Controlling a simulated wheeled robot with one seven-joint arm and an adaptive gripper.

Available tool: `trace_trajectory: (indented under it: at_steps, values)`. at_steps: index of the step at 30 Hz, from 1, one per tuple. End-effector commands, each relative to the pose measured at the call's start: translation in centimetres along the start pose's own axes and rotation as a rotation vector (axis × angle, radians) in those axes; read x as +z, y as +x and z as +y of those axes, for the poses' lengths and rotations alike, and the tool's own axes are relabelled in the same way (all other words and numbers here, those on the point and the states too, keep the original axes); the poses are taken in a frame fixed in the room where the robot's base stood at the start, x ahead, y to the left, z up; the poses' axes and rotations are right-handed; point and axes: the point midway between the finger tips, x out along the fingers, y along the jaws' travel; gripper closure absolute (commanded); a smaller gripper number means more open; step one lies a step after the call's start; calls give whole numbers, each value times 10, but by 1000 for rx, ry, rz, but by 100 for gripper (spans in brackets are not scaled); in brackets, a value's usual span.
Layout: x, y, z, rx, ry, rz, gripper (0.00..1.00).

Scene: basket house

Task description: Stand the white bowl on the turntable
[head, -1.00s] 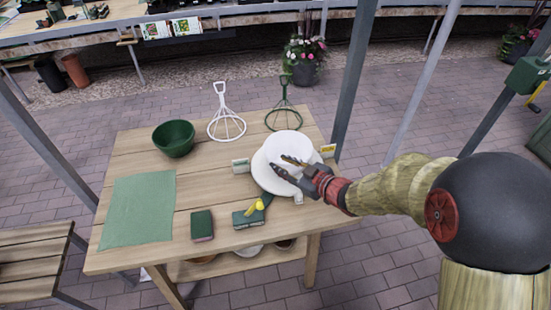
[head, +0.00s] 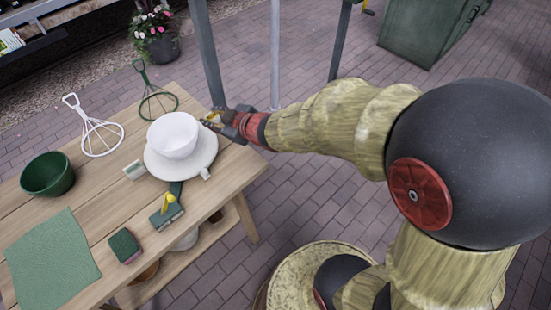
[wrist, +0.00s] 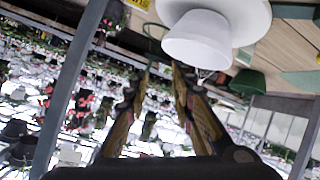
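The white bowl (head: 174,132) stands upright on the white turntable (head: 207,160), which sits at the right end of the wooden table. The bowl also shows in the wrist view (wrist: 200,42), with the turntable's disc (wrist: 255,14) beyond it. My gripper (head: 207,120) is to the right of the bowl, near the table's edge. In the wrist view my gripper's two fingers (wrist: 162,72) are apart with nothing between them, and they look clear of the bowl.
A green bowl (head: 47,176), a white wire stand (head: 98,136) and a green wire stand (head: 157,103) are on the table. A green cloth (head: 50,262), a dark green block (head: 124,246) and a green item with a yellow top (head: 166,212) lie in front. A post (head: 207,55) rises behind my gripper.

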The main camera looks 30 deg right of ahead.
Motion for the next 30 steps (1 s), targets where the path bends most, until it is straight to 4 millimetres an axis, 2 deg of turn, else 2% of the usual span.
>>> trace_trajectory:
  at_steps: [1,3,7,11,12,15,18,21,24,30]
  values:
    - [-6,-20,22,72,27,-53,76]
    - [-3,-50,45,154,86,-141,76]
    - [8,-114,61,252,229,-296,76]
    - [20,-179,44,272,393,-434,76]
    - [23,-198,33,264,442,-470,76]
    - [29,-237,2,221,544,-548,76]
    - [32,-264,-26,169,616,-601,76]
    - [33,-281,-44,132,654,-632,76]
    - [33,-287,-53,113,669,-647,76]
    - [34,-287,-54,111,671,-649,76]
